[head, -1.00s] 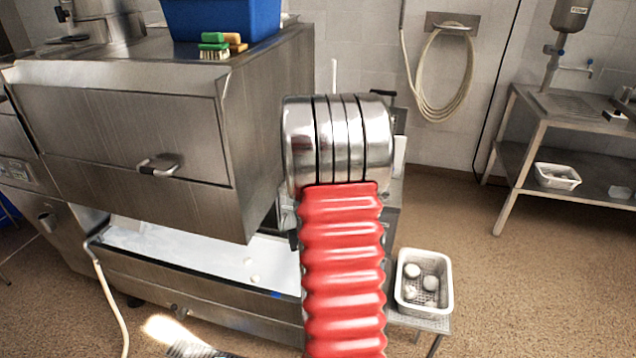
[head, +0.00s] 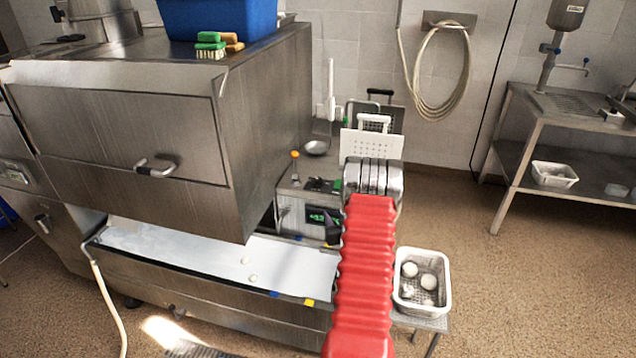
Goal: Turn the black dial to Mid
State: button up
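A grey metal control box (head: 291,211) stands just left of my arm, behind the white belt. Its front has a dark panel with a lit green display (head: 318,216). A small black shape (head: 333,231) sits beside my red-sleeved arm at the box front; I cannot tell whether it is the black dial or part of my gripper. No dial marking such as Mid is readable. My arm's silver banded section is right of the box, and my gripper's fingers cannot be made out, hidden by the arm.
A lever with an orange knob (head: 295,155) stands on the box. A white perforated plate (head: 371,146) is behind my arm. A white basket of round pieces (head: 423,260) is at right. A large steel housing (head: 130,130) overhangs the white belt (head: 190,250) at left.

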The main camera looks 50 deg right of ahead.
aim_at(319, 183)
jog(key=r+t, duration=0.1)
jog(key=r, duration=0.1)
jog(key=w+r+t, duration=0.1)
jog(key=r, duration=0.2)
jog(key=shift+w+a+r+n+t+h, duration=0.1)
jog(key=shift+w+r+n+t+h, duration=0.2)
jog(key=shift+w+r+t+h, duration=0.1)
jog(key=shift+x, duration=6.85)
jog(key=shift+c, duration=0.7)
